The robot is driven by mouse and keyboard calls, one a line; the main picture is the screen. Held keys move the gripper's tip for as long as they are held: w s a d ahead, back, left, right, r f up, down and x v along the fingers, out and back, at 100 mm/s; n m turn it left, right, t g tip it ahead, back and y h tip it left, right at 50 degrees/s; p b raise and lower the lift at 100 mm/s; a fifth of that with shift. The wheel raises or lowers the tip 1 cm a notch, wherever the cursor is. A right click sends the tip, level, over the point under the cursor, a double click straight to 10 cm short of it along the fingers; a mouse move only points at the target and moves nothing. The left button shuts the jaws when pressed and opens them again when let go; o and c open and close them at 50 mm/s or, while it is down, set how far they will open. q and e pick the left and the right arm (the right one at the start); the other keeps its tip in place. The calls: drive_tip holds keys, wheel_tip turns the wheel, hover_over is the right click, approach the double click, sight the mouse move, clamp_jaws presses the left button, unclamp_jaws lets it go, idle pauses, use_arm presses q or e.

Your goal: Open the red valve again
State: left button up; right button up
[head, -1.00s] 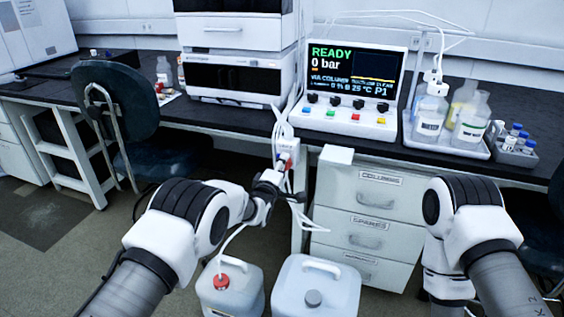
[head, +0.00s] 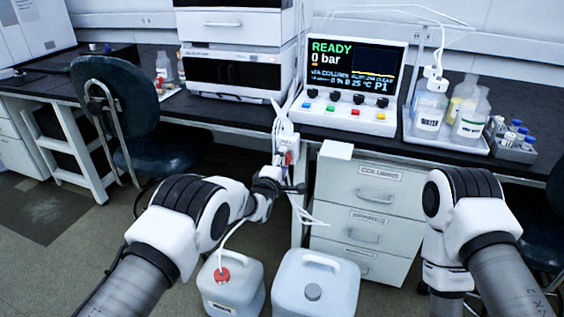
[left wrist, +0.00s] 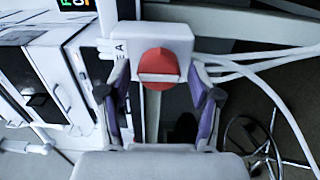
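The red valve (left wrist: 159,65) is a round red knob with a raised bar, on a white block (left wrist: 128,40) in the left wrist view. The bar lies crosswise in that picture. In the head view the valve (head: 289,158) is a small red spot under the bench edge, partly hidden by my gripper. My left gripper (left wrist: 161,84) is open, its two purple-padded fingers on either side of the knob with gaps to it. In the head view the left gripper (head: 285,188) is just below the valve. My right gripper is out of view; only its arm shows at the right.
Two jugs, one red-capped (head: 231,288) and one grey-capped (head: 316,290), stand on the floor below. White tubes (head: 283,118) hang past the valve. A drawer cabinet (head: 370,205) is close on the right. A chair (head: 118,110) stands on the left.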

use_arm(q)
drive_tip(key=shift+s, duration=0.15)
drive_tip(key=v, duration=1.1)
drive_tip(key=shift+s+a, duration=0.2)
drive_tip(key=shift+s, duration=0.15)
